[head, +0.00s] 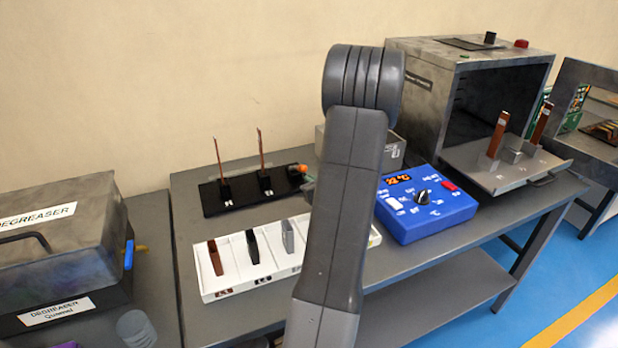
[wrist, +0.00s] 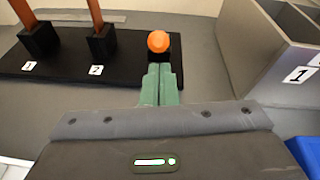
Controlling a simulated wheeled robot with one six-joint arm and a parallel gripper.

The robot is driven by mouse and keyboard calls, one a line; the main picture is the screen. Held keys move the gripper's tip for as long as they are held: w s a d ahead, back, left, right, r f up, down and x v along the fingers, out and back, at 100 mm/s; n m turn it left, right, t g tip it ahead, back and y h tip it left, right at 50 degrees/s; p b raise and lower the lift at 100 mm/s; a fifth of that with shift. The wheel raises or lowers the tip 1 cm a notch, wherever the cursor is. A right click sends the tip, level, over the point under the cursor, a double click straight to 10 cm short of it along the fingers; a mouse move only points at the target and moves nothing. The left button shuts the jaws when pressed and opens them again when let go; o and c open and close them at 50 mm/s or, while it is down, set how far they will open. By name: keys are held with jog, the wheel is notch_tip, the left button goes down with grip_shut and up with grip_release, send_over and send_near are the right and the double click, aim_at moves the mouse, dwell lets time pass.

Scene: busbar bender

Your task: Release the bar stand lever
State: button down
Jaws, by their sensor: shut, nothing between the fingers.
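The black bar stand (head: 213,204) lies on the grey bench at the wall side. Two copper bars stand upright in its holders, labelled 1 and 2. The orange knob (head: 298,168) of the stand lever sits at the stand's right end; the rest of the lever is hidden. In the wrist view the orange knob (wrist: 158,41) is just beyond the tips of my gripper (wrist: 160,70). The green fingers are together, with nothing between them, over the right end of the stand (wrist: 65,62). Whether they touch the lever is unclear. My arm hides most of the gripper in the head view.
A white tray (head: 231,262) with several pieces lies in front of the stand. A blue control box (head: 430,215) and an open grey oven (head: 425,90) stand to the right. A grey bin (wrist: 300,95) is close to the right of my fingers. A degreaser (head: 60,245) is far left.

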aim_at(305, 167)
jog(key=shift+x, duration=0.8)
jog(key=shift+r, duration=0.1)
jog(key=shift+w+r+g+p, duration=0.1)
jog(key=shift+r+g+p, duration=0.25)
jog(key=shift+p, duration=0.5)
jog(key=shift+r, duration=0.2)
jog(key=r+p, duration=0.2)
jog(key=p, duration=0.1)
jog(key=shift+w+a+g+h, duration=0.2)
jog(key=shift+w+g+h, duration=0.15)
jog(key=shift+w+h, duration=0.05)
jog(key=w+r, duration=0.1)
jog(key=w, duration=0.1)
jog(key=w+a+r+p, duration=0.1)
jog(key=r, duration=0.1)
jog(key=w+a+r, duration=0.1)
jog(key=w+r, duration=0.1)
jog(key=shift+w+a+p, duration=0.15)
jog(key=shift+w+p, duration=0.15)
jog(key=shift+p, duration=0.05)
jog(key=shift+w+a+r, duration=0.15)
jog(key=shift+w, duration=0.2)
jog(key=shift+w+a+r, duration=0.15)
jog(key=shift+w, duration=0.2)
jog(key=shift+w+r, duration=0.2)
jog(key=shift+r, duration=0.15)
